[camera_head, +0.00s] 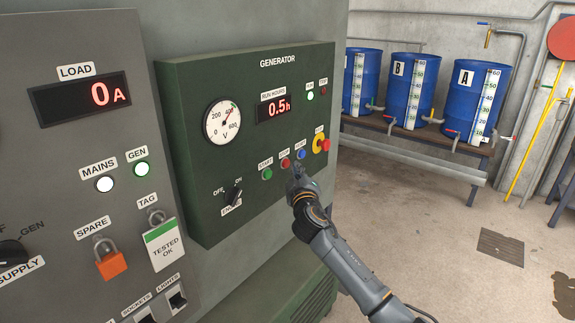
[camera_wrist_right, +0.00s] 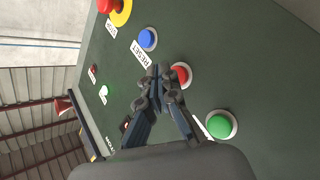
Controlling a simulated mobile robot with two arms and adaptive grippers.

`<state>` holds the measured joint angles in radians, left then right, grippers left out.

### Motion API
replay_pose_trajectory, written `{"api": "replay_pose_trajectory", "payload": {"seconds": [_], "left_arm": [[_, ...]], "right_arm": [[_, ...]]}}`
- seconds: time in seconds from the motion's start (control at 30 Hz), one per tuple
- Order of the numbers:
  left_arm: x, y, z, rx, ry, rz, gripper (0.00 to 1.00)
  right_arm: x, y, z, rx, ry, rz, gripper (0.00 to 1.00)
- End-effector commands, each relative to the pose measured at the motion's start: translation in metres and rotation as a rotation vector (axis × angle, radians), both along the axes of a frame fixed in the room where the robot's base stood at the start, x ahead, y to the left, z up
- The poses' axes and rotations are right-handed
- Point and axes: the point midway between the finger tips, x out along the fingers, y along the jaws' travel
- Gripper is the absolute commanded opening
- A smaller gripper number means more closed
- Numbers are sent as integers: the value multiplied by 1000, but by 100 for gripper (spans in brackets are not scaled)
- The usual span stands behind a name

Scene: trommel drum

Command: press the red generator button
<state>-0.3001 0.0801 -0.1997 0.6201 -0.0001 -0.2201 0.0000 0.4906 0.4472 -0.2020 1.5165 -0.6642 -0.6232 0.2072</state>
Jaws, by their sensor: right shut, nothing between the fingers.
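The green generator panel (camera_head: 190,95) fills the middle of the head view. Its red button (camera_head: 285,163) sits between the green start button (camera_head: 267,174) and the blue reset button (camera_head: 301,154). My right gripper (camera_head: 295,170) is shut and empty, close in front of the red button. In the right wrist view the red button (camera_wrist_right: 182,74) shows just beside the closed fingertips (camera_wrist_right: 166,72). I cannot tell whether they touch it. A larger red stop knob on a yellow ring (camera_head: 322,144) is to the right. My left gripper is not in view.
A grey panel (camera_head: 60,180) with an orange padlock (camera_head: 110,263) and a load display stands at the left. Blue drums (camera_head: 412,85) stand on a bench at the back right. The concrete floor at the right is mostly clear, with a small drain cover (camera_head: 500,246).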

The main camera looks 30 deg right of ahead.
Motion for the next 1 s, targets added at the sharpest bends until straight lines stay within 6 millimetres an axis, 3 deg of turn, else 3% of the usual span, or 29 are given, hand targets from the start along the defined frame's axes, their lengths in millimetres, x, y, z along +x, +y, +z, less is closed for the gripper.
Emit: {"api": "replay_pose_trajectory", "payload": {"seconds": [1.0], "left_arm": [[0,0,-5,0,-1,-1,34]], "right_arm": [[10,4,0,0,0,0,0]]}}
